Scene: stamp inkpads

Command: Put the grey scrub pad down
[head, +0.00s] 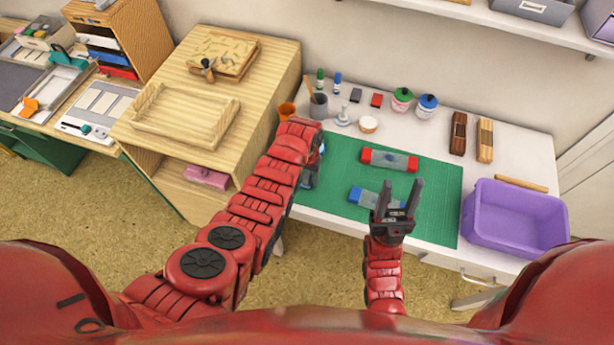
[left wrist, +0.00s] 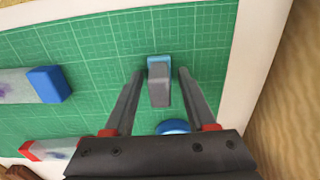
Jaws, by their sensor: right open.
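A grey block with a light blue end, probably the grey scrub pad (left wrist: 159,92), shows between the fingers of my left gripper (left wrist: 162,72) in the left wrist view. Green mat shows on both sides of it, so the fingers are apart from it and open. It seems to be at the mat; I cannot tell exactly how it rests. In the head view my left gripper (head: 312,172) is at the mat's left edge, mostly hidden by its arm. My right gripper (head: 400,184) is open and empty above the green cutting mat (head: 437,190).
A red-ended clear roller (head: 390,160) and a blue-ended one (head: 364,198) lie on the mat. A round blue thing (left wrist: 173,127) is close to my left gripper. A purple bin (head: 515,243) stands at right. Jars (head: 402,99) and cups line the back.

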